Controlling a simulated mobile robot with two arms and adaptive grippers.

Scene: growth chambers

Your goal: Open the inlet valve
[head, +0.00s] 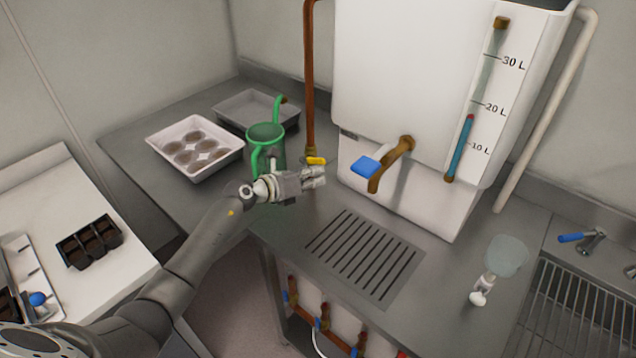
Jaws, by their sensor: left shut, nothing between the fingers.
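A copper pipe (309,80) runs down the left side of the white tank to a small valve with a yellow handle (316,160); this looks like the inlet valve. The yellow handle lies roughly sideways, pointing right. My left gripper (319,177) is shut and empty, just in front of and below the yellow handle in the picture. I cannot tell whether it touches the handle. The white tank (400,60) has a level tube with a blue column (461,148) reaching a little below the 20 L mark. My right gripper is not in view.
A brown spout with a blue lever (366,166) sticks out of the tank, right of my gripper. A green watering can (266,136) stands close on the left, near a seed tray (194,148). A drain grate (365,258) lies in front. Several small valves (323,322) sit below the counter.

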